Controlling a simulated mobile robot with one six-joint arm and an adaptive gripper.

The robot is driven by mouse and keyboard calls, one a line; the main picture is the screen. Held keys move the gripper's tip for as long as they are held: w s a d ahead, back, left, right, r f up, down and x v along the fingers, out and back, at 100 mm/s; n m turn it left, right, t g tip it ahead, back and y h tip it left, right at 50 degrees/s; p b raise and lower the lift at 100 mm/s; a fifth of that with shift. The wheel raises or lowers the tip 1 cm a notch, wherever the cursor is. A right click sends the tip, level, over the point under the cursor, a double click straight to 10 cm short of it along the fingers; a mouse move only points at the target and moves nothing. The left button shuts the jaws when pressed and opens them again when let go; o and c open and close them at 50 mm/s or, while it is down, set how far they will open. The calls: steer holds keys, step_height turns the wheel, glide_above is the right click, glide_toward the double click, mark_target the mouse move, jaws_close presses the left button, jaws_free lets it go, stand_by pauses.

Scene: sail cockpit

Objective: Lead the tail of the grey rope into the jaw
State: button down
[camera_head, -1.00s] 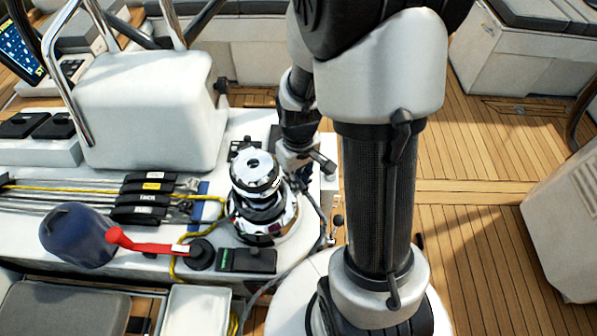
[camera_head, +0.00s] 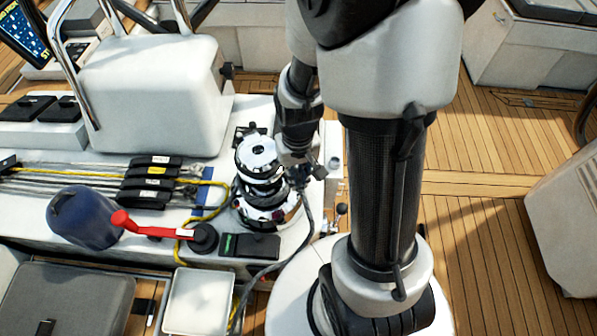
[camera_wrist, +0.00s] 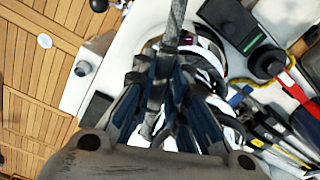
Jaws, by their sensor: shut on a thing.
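The chrome winch (camera_head: 262,190) stands upright on the white cockpit top, with its slotted round cap (camera_head: 257,152) uppermost. The jaw slot is too small to make out. My gripper (camera_head: 308,172) is close beside the winch's upper right side; whether it touches cannot be told. In the wrist view my gripper (camera_wrist: 165,75) is shut on the grey rope (camera_wrist: 175,28), which runs away from the fingertips toward the top edge. In the head view the rope (camera_head: 303,225) hangs from the gripper and curves down left past the winch base. The winch (camera_wrist: 210,75) is partly hidden behind my fingers.
A red-handled lever (camera_head: 150,230) and a black panel with a green mark (camera_head: 250,246) lie left and front of the winch. A navy bag (camera_head: 82,218), black clutches (camera_head: 150,183) and yellow rope (camera_head: 215,184) are further left. Open teak deck (camera_head: 480,240) lies right.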

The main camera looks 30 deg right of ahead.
steer(key=shift+s+a+m, duration=0.25)
steer(key=shift+a+m, duration=0.3)
steer(key=shift+s+a+m, duration=0.2)
steer(key=shift+a+m, duration=0.3)
steer(key=shift+m, duration=0.05)
steer(key=shift+s+a+m, duration=0.2)
steer(key=shift+a+m, duration=0.9)
steer(key=shift+a, duration=0.05)
steer(key=c, duration=1.5)
jaws_free()
steer(key=shift+o, duration=0.3)
steer(key=o, duration=0.4)
step_height(320, 180, up, 9)
steer(key=p, duration=0.8)
